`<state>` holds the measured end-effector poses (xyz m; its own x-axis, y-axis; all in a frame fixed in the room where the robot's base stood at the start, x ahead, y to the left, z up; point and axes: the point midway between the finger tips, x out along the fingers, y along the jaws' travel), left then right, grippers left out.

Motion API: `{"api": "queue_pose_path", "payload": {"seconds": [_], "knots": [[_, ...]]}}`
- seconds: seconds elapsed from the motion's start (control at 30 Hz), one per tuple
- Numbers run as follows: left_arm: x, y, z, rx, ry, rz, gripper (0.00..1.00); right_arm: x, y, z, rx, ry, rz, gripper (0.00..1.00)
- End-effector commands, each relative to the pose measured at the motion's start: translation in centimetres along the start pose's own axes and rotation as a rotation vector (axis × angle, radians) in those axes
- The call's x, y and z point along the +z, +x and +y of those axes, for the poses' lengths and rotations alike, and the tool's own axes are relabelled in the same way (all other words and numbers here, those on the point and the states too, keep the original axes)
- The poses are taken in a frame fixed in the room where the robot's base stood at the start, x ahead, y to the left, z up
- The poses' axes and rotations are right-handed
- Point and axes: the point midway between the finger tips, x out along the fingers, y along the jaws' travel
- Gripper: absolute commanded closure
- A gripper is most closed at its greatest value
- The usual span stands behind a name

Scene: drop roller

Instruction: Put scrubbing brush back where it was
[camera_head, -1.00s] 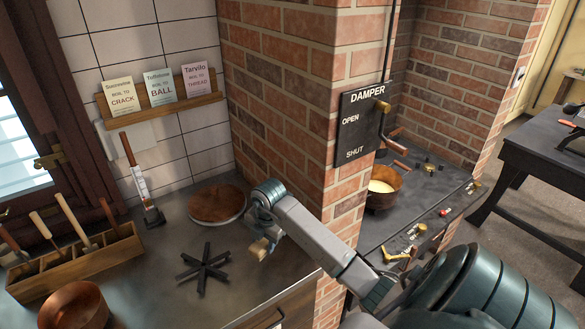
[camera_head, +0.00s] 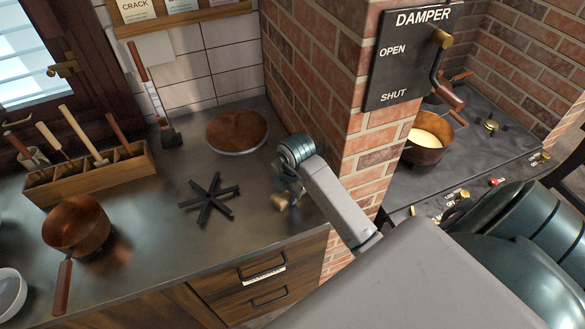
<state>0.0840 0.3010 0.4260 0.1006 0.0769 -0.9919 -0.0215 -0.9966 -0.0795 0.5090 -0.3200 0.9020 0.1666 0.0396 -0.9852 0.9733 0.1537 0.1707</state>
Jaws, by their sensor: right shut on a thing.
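My right gripper (camera_head: 284,194) hangs above the metal counter, right of the black star-shaped trivet. It is shut on a small tan and brown block, which I take to be the scrubbing brush (camera_head: 281,202). Only an end of the brush shows; the gripper and wrist hide the rest, and I cannot make out its bristles. The brush looks clear of the trivet. My left gripper is not in view.
On the counter (camera_head: 140,248) stand a wooden tool rack (camera_head: 95,178), a copper pan (camera_head: 77,226), a black trivet (camera_head: 209,198) and a round wooden-topped disc (camera_head: 237,131). A long-handled tool (camera_head: 155,100) leans on the tiles. A brick pillar (camera_head: 330,80) rises at the right.

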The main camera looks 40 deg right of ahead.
Motion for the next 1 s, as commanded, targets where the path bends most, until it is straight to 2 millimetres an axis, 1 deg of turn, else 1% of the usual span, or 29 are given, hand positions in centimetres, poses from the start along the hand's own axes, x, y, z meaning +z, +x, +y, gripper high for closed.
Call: {"api": "queue_pose_path", "payload": {"seconds": [0.03,0.1,0.13,0.2,0.3,0.33,0.43,0.57,0.73,0.83,0.93,1.0], "knots": [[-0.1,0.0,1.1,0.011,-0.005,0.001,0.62,0.0,0.3,-0.2,-0.008,0.002,0.001,0.95],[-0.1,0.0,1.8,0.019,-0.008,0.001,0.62,0.0,0.3,-0.3,-0.009,0.002,0.001,0.95],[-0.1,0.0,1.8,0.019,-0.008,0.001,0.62,0.0,0.3,-0.3,-0.009,0.002,0.001,0.95],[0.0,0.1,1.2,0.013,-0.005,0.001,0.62,0.0,0.4,-0.3,-0.009,0.002,0.001,0.95],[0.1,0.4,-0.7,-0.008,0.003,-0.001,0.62,0.0,0.7,-0.3,-0.008,0.002,0.001,0.95],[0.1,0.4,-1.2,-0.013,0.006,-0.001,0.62,0.0,0.7,-0.3,-0.008,0.002,0.001,0.57],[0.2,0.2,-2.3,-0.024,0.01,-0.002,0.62,0.0,0.6,-0.3,-0.008,0.002,0.001,0.37],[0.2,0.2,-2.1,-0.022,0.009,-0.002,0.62,0.1,0.5,-0.3,-0.008,0.002,0.001,0.36],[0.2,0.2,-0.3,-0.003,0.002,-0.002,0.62,0.1,0.4,-0.2,-0.007,0.002,0.001,0.36],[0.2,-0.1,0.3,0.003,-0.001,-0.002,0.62,0.1,0.0,-0.1,-0.006,0.001,0.001,0.36],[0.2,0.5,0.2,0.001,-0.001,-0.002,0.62,0.1,-1.3,-0.1,-0.003,0.001,0.0,0.36],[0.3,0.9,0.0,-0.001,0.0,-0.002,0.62,0.1,-2.7,-0.1,-0.001,0.0,-0.002,0.36]]}}
